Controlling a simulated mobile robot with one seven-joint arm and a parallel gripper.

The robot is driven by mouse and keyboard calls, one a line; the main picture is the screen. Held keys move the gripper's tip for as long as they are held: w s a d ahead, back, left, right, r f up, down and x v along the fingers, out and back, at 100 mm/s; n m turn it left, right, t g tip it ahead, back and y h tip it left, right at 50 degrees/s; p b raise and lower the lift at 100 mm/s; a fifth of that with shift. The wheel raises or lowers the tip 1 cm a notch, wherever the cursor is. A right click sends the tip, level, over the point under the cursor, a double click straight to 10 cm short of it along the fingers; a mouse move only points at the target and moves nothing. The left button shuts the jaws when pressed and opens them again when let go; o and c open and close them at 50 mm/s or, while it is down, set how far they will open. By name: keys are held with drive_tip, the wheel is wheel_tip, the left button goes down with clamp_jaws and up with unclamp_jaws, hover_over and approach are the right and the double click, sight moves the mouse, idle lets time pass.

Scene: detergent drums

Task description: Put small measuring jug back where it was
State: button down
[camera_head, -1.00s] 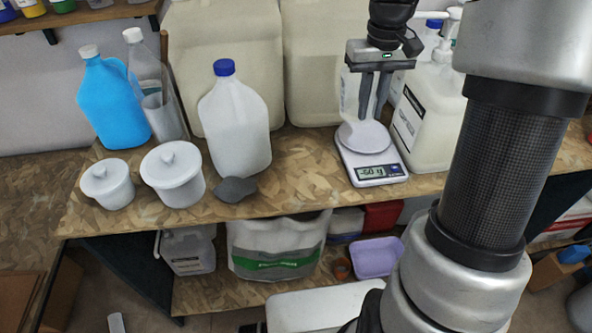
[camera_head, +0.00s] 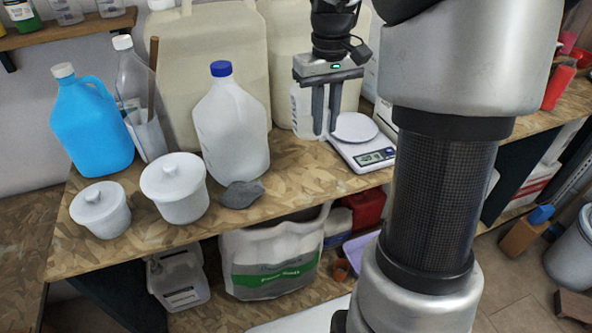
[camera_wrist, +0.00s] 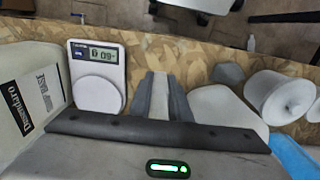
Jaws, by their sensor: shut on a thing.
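The small measuring jug (camera_head: 300,110) is a pale, translucent vessel, mostly hidden behind my gripper fingers in the head view. My gripper (camera_head: 323,130) points down and is shut on it, just left of the kitchen scale. In the wrist view a pale strip of the jug (camera_wrist: 160,97) shows between the dark fingers (camera_wrist: 160,90). I cannot tell whether its base touches the bench. The white scale (camera_head: 372,157) has a bare round pan (camera_head: 355,127) and a lit display; it also shows in the wrist view (camera_wrist: 97,92).
A white jug with a blue cap (camera_head: 230,130) stands left of my gripper, with a grey scoop-like lump (camera_head: 242,195) before it. Two white lidded tubs (camera_head: 174,190), a blue jug (camera_head: 90,130) and a clear jug (camera_head: 150,135) are further left. Large drums (camera_head: 215,50) stand behind.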

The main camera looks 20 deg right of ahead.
drive_tip(key=shift+s+a+f, duration=0.1)
drive_tip(key=shift+a, duration=0.1)
drive_tip(key=shift+a+f, duration=0.1)
drive_tip(key=shift+f, duration=0.15)
wheel_tip(320, 180, down, 9)
drive_tip(key=shift+f+b, duration=0.2)
drive_tip(key=shift+b, duration=0.5)
drive_tip(key=shift+f, duration=0.15)
drive_tip(key=c, duration=1.6)
unclamp_jaws()
drive_tip(key=shift+c, duration=0.2)
wheel_tip(320, 180, up, 12)
drive_tip(key=shift+r+p, duration=0.15)
drive_tip(key=shift+p, duration=0.65)
